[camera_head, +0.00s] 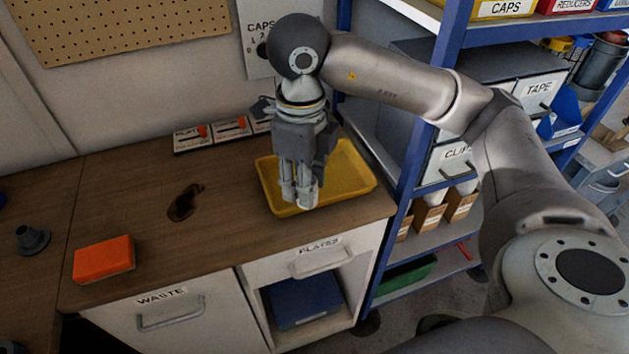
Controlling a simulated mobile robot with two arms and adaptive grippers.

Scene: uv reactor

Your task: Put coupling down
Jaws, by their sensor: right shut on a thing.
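My right gripper (300,192) points straight down over the yellow tray (349,172) on the wooden bench. It is shut on the coupling, a small grey piece that is hard to tell apart from the grey fingers. The fingertips are low, over the front left part of the tray. I cannot tell whether the coupling touches the tray. My left gripper is not in view.
An orange block (104,260) and a dark grey flanged part (32,239) are at the left of the wooden bench (228,222). A dark stain (185,203) marks its middle. A blue-framed shelf (395,238) stands close on the right.

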